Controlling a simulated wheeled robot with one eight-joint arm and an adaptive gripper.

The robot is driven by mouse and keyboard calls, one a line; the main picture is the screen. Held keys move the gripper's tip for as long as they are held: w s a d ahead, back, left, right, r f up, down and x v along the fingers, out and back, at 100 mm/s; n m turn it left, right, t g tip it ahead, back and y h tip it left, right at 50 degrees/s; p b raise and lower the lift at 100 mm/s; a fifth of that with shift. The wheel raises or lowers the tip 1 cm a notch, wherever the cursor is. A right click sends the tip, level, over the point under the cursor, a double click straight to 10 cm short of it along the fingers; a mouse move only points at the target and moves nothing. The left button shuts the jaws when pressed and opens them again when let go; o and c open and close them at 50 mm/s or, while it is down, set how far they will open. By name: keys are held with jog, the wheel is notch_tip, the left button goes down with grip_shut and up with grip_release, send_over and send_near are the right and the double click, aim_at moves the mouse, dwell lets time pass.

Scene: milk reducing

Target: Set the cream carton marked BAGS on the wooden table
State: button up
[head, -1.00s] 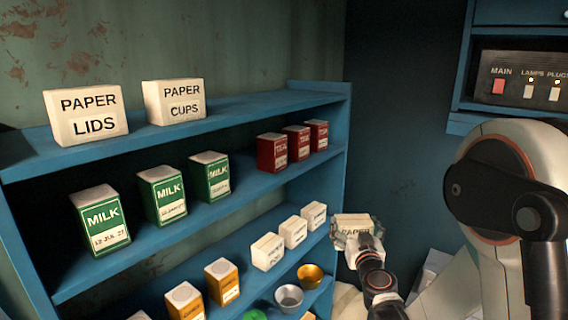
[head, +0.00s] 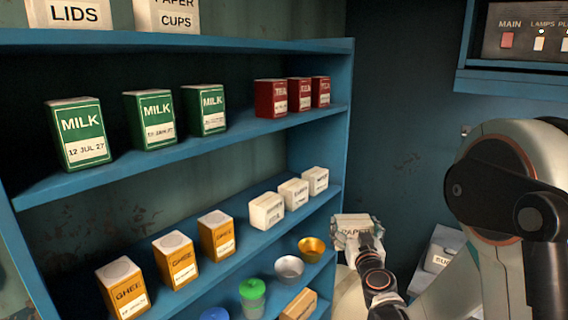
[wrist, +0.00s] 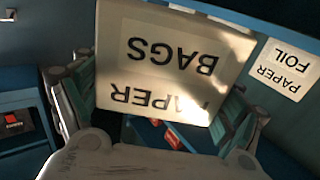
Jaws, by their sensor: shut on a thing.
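The cream carton marked PAPER BAGS (wrist: 170,62) is held by my gripper and fills the upper middle of the wrist view, its lettering upside down. The carton is clear of the shelves in the head view. I cannot make out the wooden table in either view.
The blue shelf unit (head: 250,42) holds green MILK cartons (head: 155,120), red cartons (head: 271,98), white cartons (head: 266,211), orange GHEE cartons (head: 175,258) and bowls (head: 289,269). A PAPER FOIL carton (wrist: 284,70) shows in the wrist view. A switch panel (head: 530,30) is at upper right.

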notch_tip(320, 180, down, 14)
jog(key=b, duration=1.2)
jog(key=shift+r, duration=0.15)
